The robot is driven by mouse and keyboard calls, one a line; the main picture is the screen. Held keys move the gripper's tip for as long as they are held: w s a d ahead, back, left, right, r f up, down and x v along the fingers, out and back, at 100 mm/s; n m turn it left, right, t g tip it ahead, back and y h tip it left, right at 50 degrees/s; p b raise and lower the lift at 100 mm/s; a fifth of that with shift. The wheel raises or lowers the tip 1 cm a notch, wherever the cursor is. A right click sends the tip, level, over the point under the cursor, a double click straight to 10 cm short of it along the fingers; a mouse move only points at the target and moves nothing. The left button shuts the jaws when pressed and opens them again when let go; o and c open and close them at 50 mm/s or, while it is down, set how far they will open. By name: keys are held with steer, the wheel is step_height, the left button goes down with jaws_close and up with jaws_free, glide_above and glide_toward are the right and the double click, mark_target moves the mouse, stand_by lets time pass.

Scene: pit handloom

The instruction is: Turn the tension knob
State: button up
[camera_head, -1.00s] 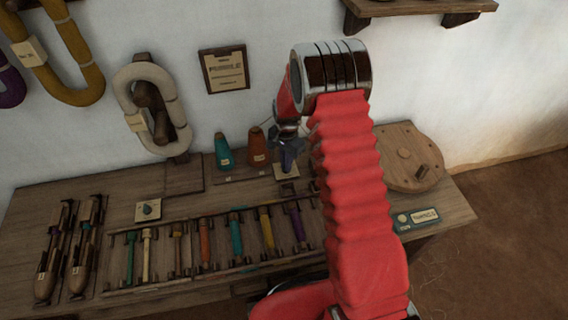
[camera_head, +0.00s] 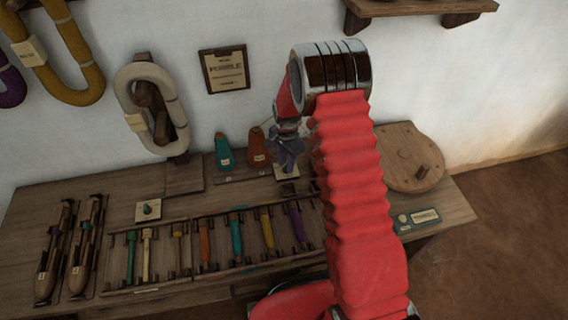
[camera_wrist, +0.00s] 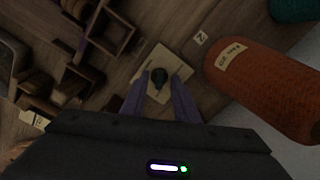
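A small dark teal knob (camera_wrist: 160,81) sits on a pale square plate (camera_wrist: 174,62) in the wrist view. My gripper (camera_wrist: 160,77) is open above it, with its two purple fingers apart and the knob between their tips in the picture. Whether the fingers reach down to the knob's level I cannot tell. In the head view my gripper (camera_head: 289,157) hangs over the same plate (camera_head: 286,175) at the back of the bench, and hides the knob. A similar teal knob (camera_head: 148,209) stands on another pale plate farther left.
An orange cone (camera_head: 257,147) and a teal cone (camera_head: 224,153) stand close left of my gripper. A rack of coloured bobbins (camera_head: 204,240) lies in front. A round wooden piece (camera_head: 405,150) is at the right, with a small labelled box (camera_head: 424,217) before it.

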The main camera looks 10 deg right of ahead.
step_height(320, 180, up, 14)
steer(key=shift+f, duration=0.15)
stand_by(0.7)
stand_by(0.5)
steer(key=s+r+n+t, duration=0.2)
steer(key=s+r+n, duration=0.4)
steer(key=s+r, duration=0.6)
steer(key=s+r+n+t, duration=0.3)
steer(key=s+r+n, duration=0.3)
steer(key=s+r, duration=0.6)
steer(key=shift+s+a+r+t, duration=0.25)
steer(key=shift+s+t, duration=0.05)
steer(key=shift+s, duration=3.8)
